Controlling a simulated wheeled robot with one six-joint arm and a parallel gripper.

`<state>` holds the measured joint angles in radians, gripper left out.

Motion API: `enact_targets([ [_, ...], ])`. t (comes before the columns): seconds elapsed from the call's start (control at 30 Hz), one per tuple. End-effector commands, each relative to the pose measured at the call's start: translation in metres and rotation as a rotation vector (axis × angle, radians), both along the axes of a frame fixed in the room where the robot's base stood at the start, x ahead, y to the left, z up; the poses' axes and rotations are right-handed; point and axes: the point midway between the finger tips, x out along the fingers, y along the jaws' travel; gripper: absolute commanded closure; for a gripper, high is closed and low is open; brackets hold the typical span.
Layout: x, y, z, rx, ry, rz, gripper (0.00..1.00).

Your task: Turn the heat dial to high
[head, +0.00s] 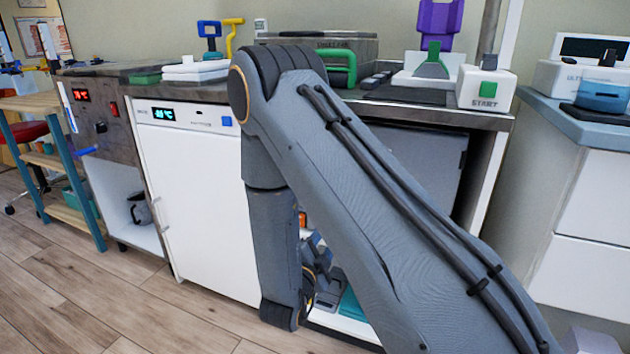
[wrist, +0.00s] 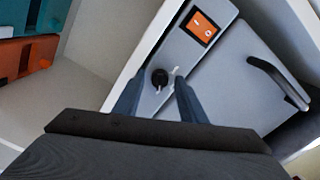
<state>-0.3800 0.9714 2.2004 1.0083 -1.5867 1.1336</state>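Nothing is held, and I cannot tell whether the fingers touch the dial. In the head view my arm mostly hides this unit and my gripper.
The grey unit has a black handle (wrist: 278,80) and stands within white cabinet walls. Teal and orange things lie at the wrist view's upper left.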

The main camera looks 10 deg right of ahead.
Motion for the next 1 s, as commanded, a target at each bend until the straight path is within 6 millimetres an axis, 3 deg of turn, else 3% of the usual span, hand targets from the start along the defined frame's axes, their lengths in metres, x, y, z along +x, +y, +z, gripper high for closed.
enact_targets([
  [1.0,0.0007,0.0000,-0.0019,-0.878,0.638,0.000,0.59],
])
